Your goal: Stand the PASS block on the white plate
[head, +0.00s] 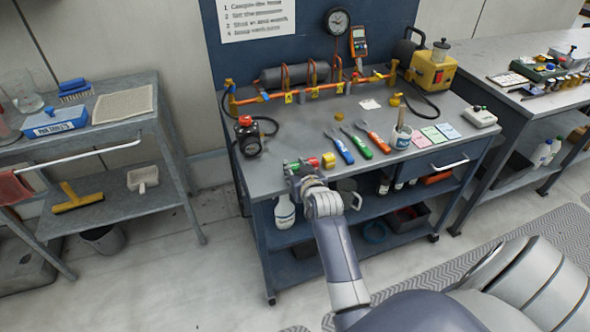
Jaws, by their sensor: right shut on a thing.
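My right gripper (299,167) is low over the front left of the blue workbench's grey top. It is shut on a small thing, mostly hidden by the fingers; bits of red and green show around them. I cannot tell whether this is the PASS block, as no lettering can be read. A small yellow and red block (328,160) stands on the bench just right of the gripper. A small flat whitish plate (370,104) lies farther back on the bench, right of centre. My left gripper is not in view.
Blue, green and orange-handled tools (360,142) lie right of the gripper. A black and red device (248,137) stands to its left. An orange pipe rig (315,85) spans the back. A brush cup (401,136) and coloured cards (440,133) are at right.

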